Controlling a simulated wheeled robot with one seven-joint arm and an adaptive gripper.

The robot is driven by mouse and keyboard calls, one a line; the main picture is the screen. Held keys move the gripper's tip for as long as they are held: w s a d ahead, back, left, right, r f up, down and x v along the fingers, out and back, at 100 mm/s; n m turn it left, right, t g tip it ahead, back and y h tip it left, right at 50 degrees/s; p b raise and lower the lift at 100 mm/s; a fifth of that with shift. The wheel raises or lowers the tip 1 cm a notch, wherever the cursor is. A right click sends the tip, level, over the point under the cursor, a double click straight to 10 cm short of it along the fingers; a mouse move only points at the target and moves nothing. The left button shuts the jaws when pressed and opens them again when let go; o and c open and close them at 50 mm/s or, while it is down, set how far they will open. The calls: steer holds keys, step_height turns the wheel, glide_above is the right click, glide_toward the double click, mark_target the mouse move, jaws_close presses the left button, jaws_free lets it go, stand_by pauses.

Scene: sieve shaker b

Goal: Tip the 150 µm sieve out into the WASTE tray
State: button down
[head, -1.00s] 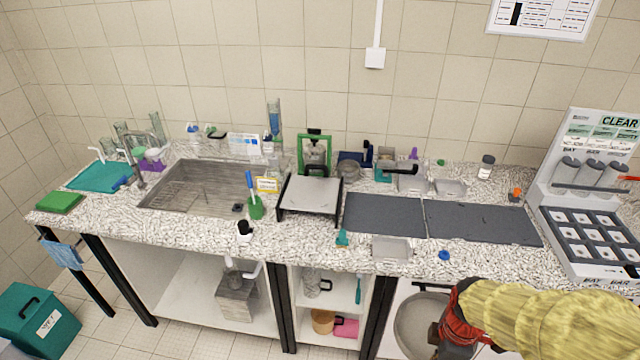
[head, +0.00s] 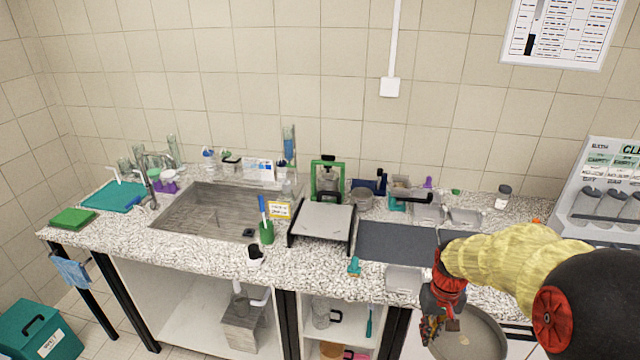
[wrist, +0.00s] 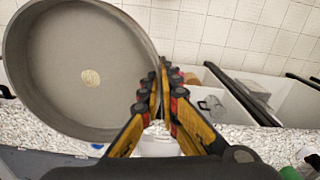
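The sieve is a wide round grey pan (head: 478,338) at the lower right of the head view, in front of the counter's front edge. Its inside faces the camera and a small tan patch lies on its floor, also plain in the wrist view (wrist: 60,95). My gripper (head: 432,325) is shut on the sieve's rim; in the wrist view its fingertips (wrist: 160,80) pinch the wall. Small metal trays stand on the counter: one at the front edge (head: 404,280) and two further back (head: 430,212), (head: 465,217). I cannot read a WASTE label on any.
A dark mat (head: 385,240) lies behind the front tray. A balance-like stand with a pale plate (head: 322,222) is to its left, then the sink (head: 215,215). A labelled rack (head: 610,190) stands at the right. Open shelves (head: 335,318) are below the counter.

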steer(key=w+a+f+b, duration=0.2)
steer(key=a+f, duration=0.2)
steer(key=f, duration=0.3)
steer(key=w+a+f+b, duration=0.2)
steer(key=w+a+f, duration=0.1)
steer(key=f, duration=0.5)
steer(key=shift+w+a+f+n+b, duration=0.15)
steer(key=shift+a+n+b, duration=0.15)
steer(key=shift+a, duration=0.6)
